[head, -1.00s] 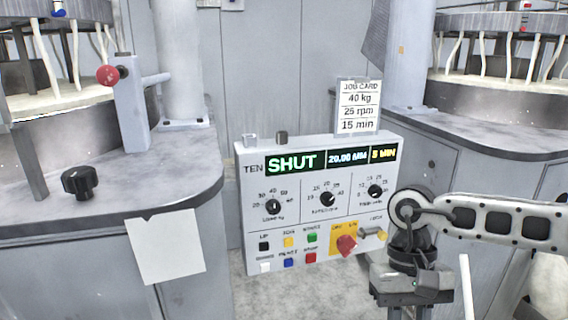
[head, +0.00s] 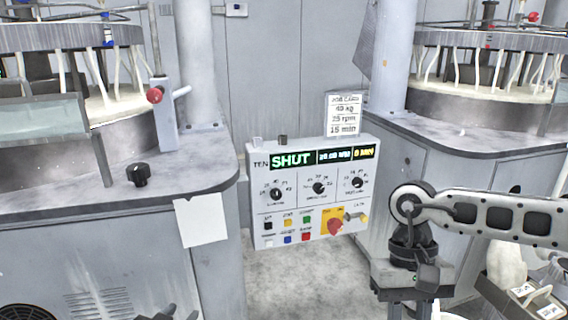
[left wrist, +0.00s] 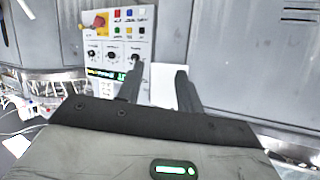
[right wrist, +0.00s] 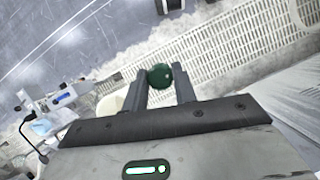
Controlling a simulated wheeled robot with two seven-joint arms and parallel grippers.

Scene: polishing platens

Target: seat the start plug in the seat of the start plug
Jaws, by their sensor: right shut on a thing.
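A dark green round-headed piece, which I take for the start plug (right wrist: 160,76), sits between the fingers of my right gripper (right wrist: 161,82). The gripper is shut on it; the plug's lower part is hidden. My left gripper shows at the bottom edge of the head view (head: 168,314); in the left wrist view its fingers (left wrist: 158,82) are apart with nothing between them. The grey control panel (head: 262,208) has a lit display reading SHUT, three dials, small coloured buttons and a red switch on yellow. I cannot make out which spot is the plug's seat.
A job card (head: 346,115) stands on the panel's top. A white sheet (head: 202,221) hangs at the left bench (head: 100,180), which bears a black knob (head: 138,175). Polishing machines stand on both sides. Pale floor (head: 300,285) is clear below the panel.

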